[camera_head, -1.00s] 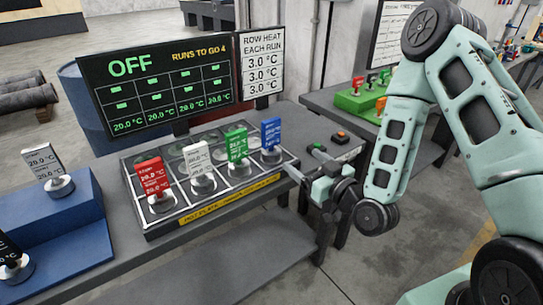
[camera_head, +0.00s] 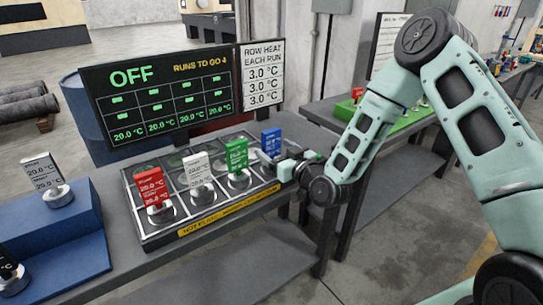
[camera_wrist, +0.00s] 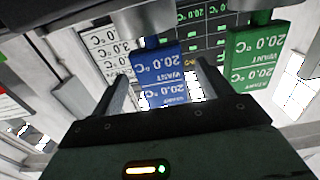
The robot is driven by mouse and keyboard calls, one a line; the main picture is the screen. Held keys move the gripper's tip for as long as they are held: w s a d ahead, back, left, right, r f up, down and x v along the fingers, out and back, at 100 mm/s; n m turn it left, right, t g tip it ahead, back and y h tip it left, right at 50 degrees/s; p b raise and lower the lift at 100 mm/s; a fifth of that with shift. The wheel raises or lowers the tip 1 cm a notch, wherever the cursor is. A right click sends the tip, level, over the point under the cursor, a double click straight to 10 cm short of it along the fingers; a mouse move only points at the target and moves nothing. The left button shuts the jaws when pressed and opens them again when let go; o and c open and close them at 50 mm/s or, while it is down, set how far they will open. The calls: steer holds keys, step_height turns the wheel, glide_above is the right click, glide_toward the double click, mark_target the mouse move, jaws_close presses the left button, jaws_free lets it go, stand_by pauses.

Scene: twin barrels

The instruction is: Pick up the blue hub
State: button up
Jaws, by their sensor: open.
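In the wrist view, which appears upside down, the blue tag (camera_wrist: 163,75) shows between my two fingers (camera_wrist: 160,78), with gaps on both sides. Its metal puck is at the top edge. I cannot tell whether a finger touches it.
A green hub (camera_head: 237,155) stands just left of the blue one, close to my gripper. White (camera_head: 197,170) and red (camera_head: 151,186) hubs stand farther left. A dark screen (camera_head: 160,95) reading OFF rises behind the tray. Another white-tagged hub (camera_head: 46,180) stands on a blue step.

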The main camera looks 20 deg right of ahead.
steer(key=shift+x, duration=1.3)
steer(key=c, duration=1.3)
steer(key=shift+r, duration=0.1)
steer(key=c, duration=0.4)
